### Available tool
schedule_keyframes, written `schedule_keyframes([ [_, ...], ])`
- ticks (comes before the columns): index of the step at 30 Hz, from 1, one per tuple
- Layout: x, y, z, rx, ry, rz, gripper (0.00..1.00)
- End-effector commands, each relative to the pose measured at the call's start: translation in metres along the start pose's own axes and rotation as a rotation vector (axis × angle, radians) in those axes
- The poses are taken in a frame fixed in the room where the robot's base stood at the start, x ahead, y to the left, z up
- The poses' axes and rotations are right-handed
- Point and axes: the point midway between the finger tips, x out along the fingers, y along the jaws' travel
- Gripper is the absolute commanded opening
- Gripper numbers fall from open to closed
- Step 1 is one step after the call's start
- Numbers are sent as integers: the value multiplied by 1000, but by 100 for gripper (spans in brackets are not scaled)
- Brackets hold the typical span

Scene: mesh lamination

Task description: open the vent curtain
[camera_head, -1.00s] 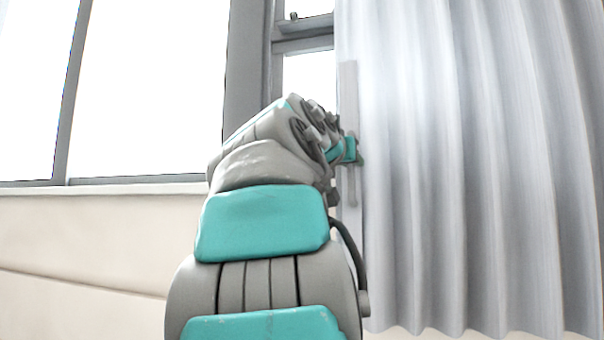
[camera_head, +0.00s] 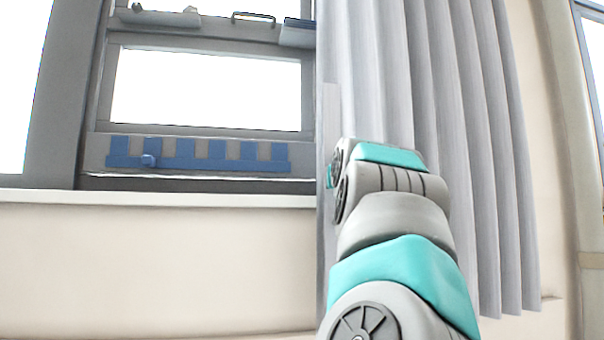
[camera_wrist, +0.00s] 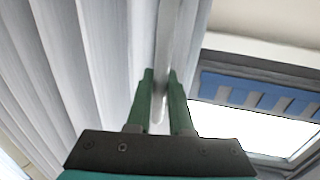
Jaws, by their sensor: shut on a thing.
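The pale grey curtain (camera_head: 456,130) hangs in folds to the right of the window in the head view, and fills the left of the wrist view (camera_wrist: 60,70). A slim pale handle bar (camera_head: 331,115) runs upright along its left edge. My gripper (camera_wrist: 161,84) has its two green fingers on either side of this bar in the wrist view, shut on it. In the head view my arm hides most of the gripper and the bar's lower part.
The window (camera_head: 205,90) left of the curtain is uncovered, with a blue slotted vent strip (camera_head: 200,153) along its bottom. A sill (camera_head: 150,197) juts below it. Bare wall (camera_head: 150,265) lies beneath. Another window frame (camera_head: 590,100) is at the far right.

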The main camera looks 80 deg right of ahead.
Motion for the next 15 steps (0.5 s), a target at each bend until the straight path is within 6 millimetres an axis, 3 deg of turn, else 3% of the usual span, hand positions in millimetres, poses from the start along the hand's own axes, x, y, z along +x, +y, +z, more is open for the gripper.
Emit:
schedule_keyframes([
  [6, 5, 26, -3, 1, 3, -1, 0],
  [15, 6, 34, -3, -1, 6, 1, 0],
])
